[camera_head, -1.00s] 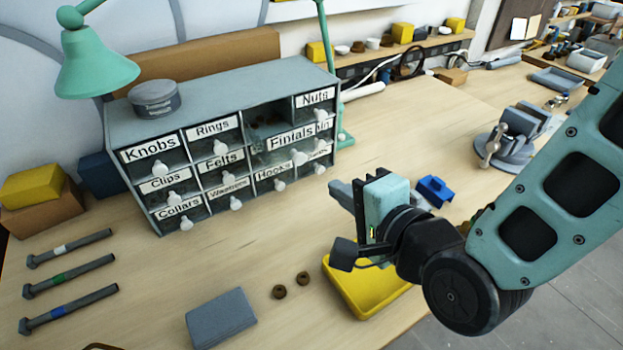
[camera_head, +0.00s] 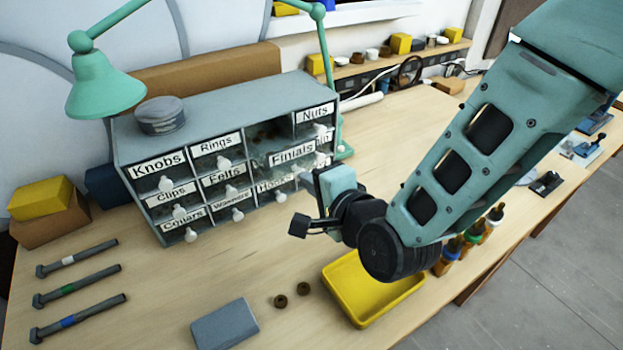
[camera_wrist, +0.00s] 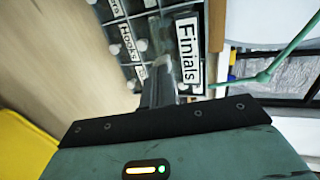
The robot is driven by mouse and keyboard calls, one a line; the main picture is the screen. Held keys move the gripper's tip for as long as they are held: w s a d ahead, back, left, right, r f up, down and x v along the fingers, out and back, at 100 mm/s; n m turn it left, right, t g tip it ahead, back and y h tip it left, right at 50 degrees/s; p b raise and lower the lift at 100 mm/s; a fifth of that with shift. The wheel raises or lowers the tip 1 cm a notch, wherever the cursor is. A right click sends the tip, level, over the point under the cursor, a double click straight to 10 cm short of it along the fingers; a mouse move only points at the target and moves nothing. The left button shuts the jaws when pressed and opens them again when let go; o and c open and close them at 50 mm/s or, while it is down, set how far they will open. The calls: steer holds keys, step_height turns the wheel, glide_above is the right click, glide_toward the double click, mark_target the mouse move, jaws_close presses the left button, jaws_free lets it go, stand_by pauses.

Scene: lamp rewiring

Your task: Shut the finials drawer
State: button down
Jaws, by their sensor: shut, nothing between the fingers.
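The finials drawer (camera_head: 292,152) stands pulled out of the grey cabinet (camera_head: 215,97), below a dark gap between the Rings and Nuts drawers. Its white label also shows large in the wrist view (camera_wrist: 187,52). My gripper (camera_head: 308,181) is just in front of the cabinet, low and to the right of that label in the head view. In the wrist view its fingers (camera_wrist: 159,85) are shut and empty, pointing at the cabinet beside the Finials label. Whether the fingertips touch the drawer I cannot tell. The drawer's knob is not clearly visible.
Other labelled drawers with white knobs surround it, Nuts (camera_head: 314,115) to its right. The green lamp (camera_head: 105,84) has its post close by the cabinet's right side. A yellow tray (camera_head: 372,290) lies below my arm. The bench between tray and cabinet is mostly clear.

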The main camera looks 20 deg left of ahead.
mark_target(283, 152)
steer(key=w+a+b, duration=0.1)
steer(key=w+a, duration=0.1)
steer(key=w+a+b, duration=0.2)
steer(key=a, duration=0.1)
steer(key=w+a+b, duration=0.2)
steer(key=a, duration=0.1)
steer(key=shift+w+f, duration=0.1)
steer(key=shift+w, duration=0.3)
steer(key=shift+r, duration=0.2)
steer(key=shift+w, duration=0.1)
